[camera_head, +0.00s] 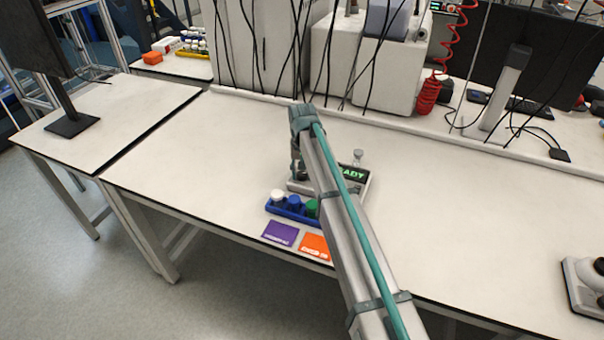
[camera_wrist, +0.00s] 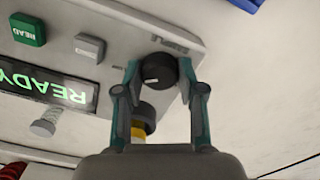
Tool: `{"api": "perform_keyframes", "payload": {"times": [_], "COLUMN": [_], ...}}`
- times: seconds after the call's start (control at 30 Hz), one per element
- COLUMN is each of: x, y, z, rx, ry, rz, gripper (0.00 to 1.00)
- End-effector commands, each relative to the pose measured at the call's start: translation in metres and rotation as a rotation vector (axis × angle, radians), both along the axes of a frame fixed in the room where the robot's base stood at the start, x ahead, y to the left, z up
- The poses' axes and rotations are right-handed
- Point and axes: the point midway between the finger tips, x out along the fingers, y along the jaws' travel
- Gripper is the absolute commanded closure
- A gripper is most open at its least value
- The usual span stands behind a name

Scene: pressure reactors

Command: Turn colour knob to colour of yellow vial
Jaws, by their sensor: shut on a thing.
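The device (camera_head: 361,187) stands on the bench, partly hidden behind my arm in the head view. In the wrist view, its pale casing (camera_wrist: 110,22) carries a round black knob (camera_wrist: 157,70) with a small light mark. My gripper (camera_wrist: 160,72) has its two fingers on either side of this knob, shut on it. Close by, a dark cylinder with a yellow part (camera_wrist: 139,130) is partly hidden by my gripper. I cannot tell whether it is the yellow vial.
A blue rack (camera_head: 285,209) with white, blue and green capped vials sits in front of the device. Purple (camera_head: 280,233) and orange (camera_head: 315,245) cards lie near the bench's front edge. The bench left of the rack is clear. Cables hang behind.

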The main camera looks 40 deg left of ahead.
Motion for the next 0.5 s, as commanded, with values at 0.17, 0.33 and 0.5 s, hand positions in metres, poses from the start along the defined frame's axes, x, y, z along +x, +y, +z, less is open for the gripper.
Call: {"api": "perform_keyframes", "payload": {"times": [0.17,0.33,0.5], "x": [0.0007,0.0007,0.0008], "y": [0.0007,0.0007,0.0007], "z": [0.0008,0.0011,0.0012], "rx": [0.001,0.001,0.002], "ry": [-0.002,-0.002,-0.002], "rz": [-0.056,-0.080,-0.083], "gripper": [0.96,0.96,0.96]}}
